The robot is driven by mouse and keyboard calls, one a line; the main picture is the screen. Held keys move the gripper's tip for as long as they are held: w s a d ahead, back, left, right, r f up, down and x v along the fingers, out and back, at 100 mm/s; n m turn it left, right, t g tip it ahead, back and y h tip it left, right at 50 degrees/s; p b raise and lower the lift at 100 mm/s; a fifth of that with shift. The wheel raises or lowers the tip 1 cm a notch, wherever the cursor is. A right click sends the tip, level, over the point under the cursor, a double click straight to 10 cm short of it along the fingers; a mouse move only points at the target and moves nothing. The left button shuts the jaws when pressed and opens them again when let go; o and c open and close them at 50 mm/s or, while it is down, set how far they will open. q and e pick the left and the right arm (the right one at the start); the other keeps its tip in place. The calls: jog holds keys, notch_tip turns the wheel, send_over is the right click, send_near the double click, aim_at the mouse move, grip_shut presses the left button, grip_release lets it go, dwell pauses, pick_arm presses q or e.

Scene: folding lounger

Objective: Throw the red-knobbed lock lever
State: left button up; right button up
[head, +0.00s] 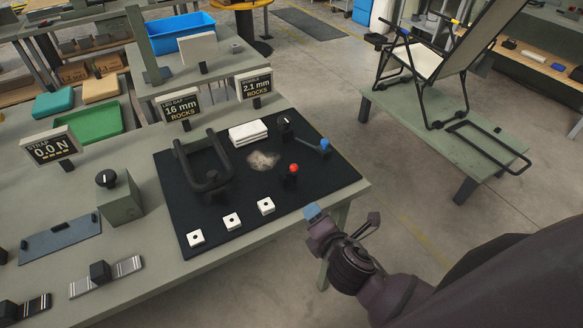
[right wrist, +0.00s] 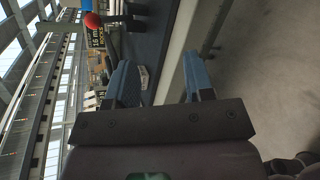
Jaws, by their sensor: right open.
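The lock lever's red knob (head: 294,168) stands on a short dark stem near the right side of the black mat (head: 240,210). The red knob also shows at the upper left of the right wrist view (right wrist: 91,20), on a dark lever part. My right gripper (head: 314,213) is off the table's front right edge, nearer to me than the red knob and apart from it. In the right wrist view its two blue fingers (right wrist: 160,82) are spread with nothing between them. My left gripper is not in view.
A blue-knobbed lever (head: 325,144) and a black dial (head: 286,121) are close behind the red knob. A black tube frame (head: 203,165), white stacked plates (head: 248,132) and white square pieces (head: 232,221) share the mat. A folding lounger (head: 425,60) stands on a green bench (head: 400,110). Open floor lies between.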

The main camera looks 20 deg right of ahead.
aim_at(295, 171)
jog(key=w+r+n+t, duration=0.1)
jog(key=n, duration=0.2)
jog(key=w+a+r+n+t+h+b, duration=0.1)
jog(key=w+r+n, duration=0.1)
jog(key=n, duration=0.2)
jog(key=w+r+n+t+b, duration=0.1)
jog(key=r+n, duration=0.1)
jog(key=n, duration=0.2)
jog(key=shift+w+a+r+t+h, duration=0.2)
jog(key=shift+a+t+h, duration=0.1)
jog(key=w, duration=0.3)
jog(key=w+d, duration=0.1)
jog(key=w, duration=0.2)
jog(key=w+b, duration=0.1)
jog(key=w, duration=0.2)
jog(key=shift+w+d+f, duration=0.1)
jog(key=shift+d, duration=0.25)
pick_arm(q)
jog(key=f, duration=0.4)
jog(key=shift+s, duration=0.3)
pick_arm(e)
jog(key=shift+w, duration=0.25)
jog(key=shift+c, duration=0.3)
grip_shut()
